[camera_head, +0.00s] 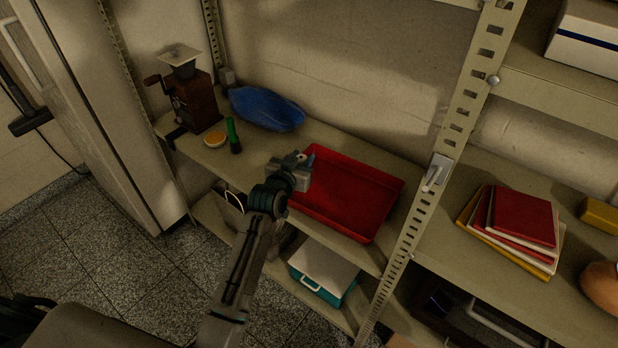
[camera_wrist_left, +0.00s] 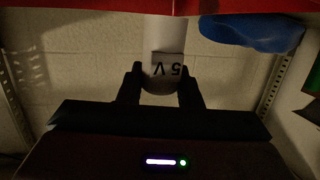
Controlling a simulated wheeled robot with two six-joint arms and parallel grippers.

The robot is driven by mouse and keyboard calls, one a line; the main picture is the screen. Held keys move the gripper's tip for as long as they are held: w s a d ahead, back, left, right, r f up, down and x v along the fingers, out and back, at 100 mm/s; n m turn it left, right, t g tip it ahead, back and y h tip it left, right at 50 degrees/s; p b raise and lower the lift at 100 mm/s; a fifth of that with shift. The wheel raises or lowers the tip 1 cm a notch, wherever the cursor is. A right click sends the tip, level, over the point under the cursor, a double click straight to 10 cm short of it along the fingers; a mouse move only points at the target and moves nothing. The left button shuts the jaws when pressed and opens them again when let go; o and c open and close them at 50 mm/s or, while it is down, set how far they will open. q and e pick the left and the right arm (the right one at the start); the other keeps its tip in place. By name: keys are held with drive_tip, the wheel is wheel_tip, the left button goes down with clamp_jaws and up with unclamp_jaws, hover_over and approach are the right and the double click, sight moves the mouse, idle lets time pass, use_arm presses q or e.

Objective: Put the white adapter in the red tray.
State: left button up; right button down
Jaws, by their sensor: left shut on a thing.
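The red tray (camera_head: 350,208) sits on the middle shelf. My left gripper (camera_head: 303,160) is at the tray's left end, at or above its rim. In the left wrist view, the left gripper (camera_wrist_left: 162,88) is shut on the white adapter (camera_wrist_left: 163,42), which has a "5 V" label and sits between the two fingers. The red tray's edge (camera_wrist_left: 100,8) runs along the top of that view. In the head view the adapter is too small and covered to make out clearly. My right gripper is not in view.
Left of the tray stand a green marker (camera_head: 233,135), a small orange-topped dish (camera_head: 214,139), a blue bag (camera_head: 266,109) and a coffee grinder (camera_head: 192,98). A shelf upright (camera_head: 440,170) rises right of the tray. Books (camera_head: 522,218) lie farther right.

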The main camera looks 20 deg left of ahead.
use_arm(q)
drive_tip(key=shift+f, duration=2.4)
drive_tip(key=shift+f, duration=0.1)
drive_tip(key=o, duration=1)
drive_tip(key=shift+c, duration=0.2)
